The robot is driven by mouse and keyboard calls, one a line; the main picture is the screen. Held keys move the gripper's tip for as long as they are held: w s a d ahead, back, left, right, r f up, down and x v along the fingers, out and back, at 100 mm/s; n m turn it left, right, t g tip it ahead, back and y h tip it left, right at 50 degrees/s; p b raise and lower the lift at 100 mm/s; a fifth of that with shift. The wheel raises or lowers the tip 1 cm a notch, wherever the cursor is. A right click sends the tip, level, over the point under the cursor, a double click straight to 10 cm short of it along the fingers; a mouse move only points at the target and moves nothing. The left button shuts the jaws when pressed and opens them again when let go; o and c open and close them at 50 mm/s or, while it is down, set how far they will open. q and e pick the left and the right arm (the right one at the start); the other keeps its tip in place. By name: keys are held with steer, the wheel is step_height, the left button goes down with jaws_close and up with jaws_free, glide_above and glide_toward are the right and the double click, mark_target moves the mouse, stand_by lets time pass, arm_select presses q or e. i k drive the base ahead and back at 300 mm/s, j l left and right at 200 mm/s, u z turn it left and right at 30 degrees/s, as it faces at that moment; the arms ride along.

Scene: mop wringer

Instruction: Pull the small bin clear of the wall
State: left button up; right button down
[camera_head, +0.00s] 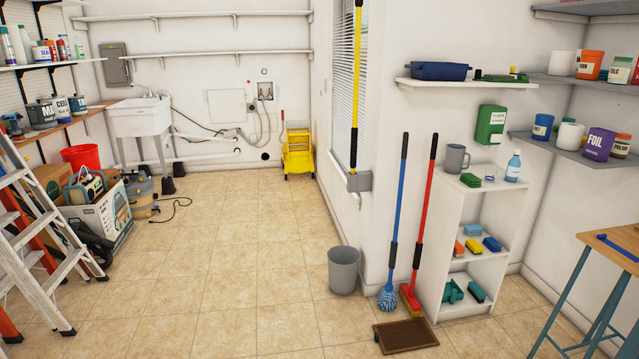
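The small bin (344,271) is a grey, round, open-topped bin. It stands upright on the tiled floor at the middle right of the head view, close beside the white wall (368,233) that runs behind it. Whether it touches the wall I cannot tell. Its inside looks empty as far as I can see. Neither of my grippers shows in this view.
A blue mop (393,230) and a red broom (424,220) lean on the wall right of the bin. A brown mat (405,336) lies in front. A yellow mop wringer bucket (298,155) stands at the back. A ladder (40,250) stands left. The middle floor is clear.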

mark_target(343, 261)
steer(key=i+l+z, duration=0.1)
steer(key=i, duration=0.95)
steer(key=i+l, duration=0.15)
steer(key=i, duration=0.9)
steer(key=l+z, duration=0.05)
